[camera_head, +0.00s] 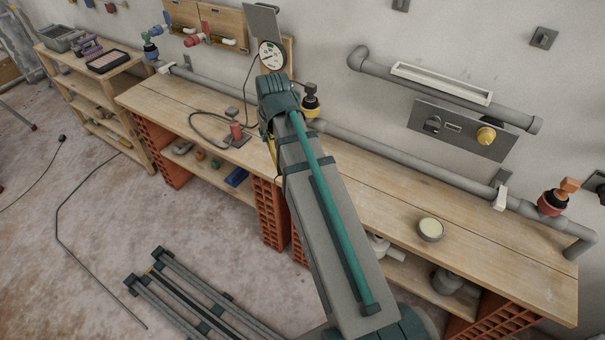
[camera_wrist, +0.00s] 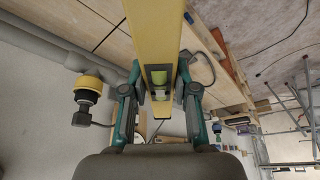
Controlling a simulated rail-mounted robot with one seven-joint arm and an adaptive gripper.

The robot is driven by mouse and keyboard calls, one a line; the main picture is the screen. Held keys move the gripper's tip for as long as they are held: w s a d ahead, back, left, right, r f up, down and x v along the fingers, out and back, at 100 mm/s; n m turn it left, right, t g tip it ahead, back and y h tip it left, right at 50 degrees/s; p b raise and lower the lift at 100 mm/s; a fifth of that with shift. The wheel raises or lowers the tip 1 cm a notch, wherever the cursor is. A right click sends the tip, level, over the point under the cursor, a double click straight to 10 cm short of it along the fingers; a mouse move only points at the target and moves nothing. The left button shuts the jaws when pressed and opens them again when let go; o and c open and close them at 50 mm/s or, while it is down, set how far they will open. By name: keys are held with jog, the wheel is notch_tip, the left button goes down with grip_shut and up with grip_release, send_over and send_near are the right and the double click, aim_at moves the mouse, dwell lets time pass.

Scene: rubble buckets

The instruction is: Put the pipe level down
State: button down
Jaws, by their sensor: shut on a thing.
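The pipe level is a long yellow bar (camera_wrist: 153,30) with a green vial in the wrist view. My gripper (camera_wrist: 159,92) is shut on it, with one teal finger on each side near the vial. In the head view my own arm hides the gripper and most of the level; only a yellow sliver (camera_head: 272,149) shows beside the arm, above the wooden workbench (camera_head: 375,185). I cannot tell whether the level touches anything below it.
A grey pipe (camera_head: 400,157) runs along the back of the bench, with a black and yellow valve (camera_head: 310,101) close to my arm. A round tin (camera_head: 430,230) stands on the right part. A red device (camera_head: 236,132) with a cable sits left of my arm.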

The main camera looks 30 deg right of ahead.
jog(key=s+d+f+n+y+b, duration=0.1)
jog(key=s+d+f+n+b, duration=0.15)
jog(key=s+d+f, duration=0.35)
jog(key=s+d+f+n+b, duration=0.1)
jog(key=s+d+f+b, duration=0.2)
jog(key=d, duration=0.5)
jog(key=shift+w+a+f+n+g+y+p, duration=0.25)
jog(key=shift+w+f+n+p, duration=0.45)
jog(key=shift+w+f, duration=1.35)
jog(key=shift+w+f+n+y+p, duration=0.35)
jog(key=shift+w+f+n+p, duration=0.4)
jog(key=shift+w+f, duration=1.3)
jog(key=shift+w+a+f+n+g+y+p, duration=0.25)
jog(key=shift+w+f+n+p, duration=0.7)
jog(key=shift+w, duration=2)
jog(key=shift+d+f+m+p, duration=0.15)
jog(key=shift+f+m+p, duration=0.15)
jog(key=shift+f, duration=1.55)
jog(key=shift+f, duration=0.1)
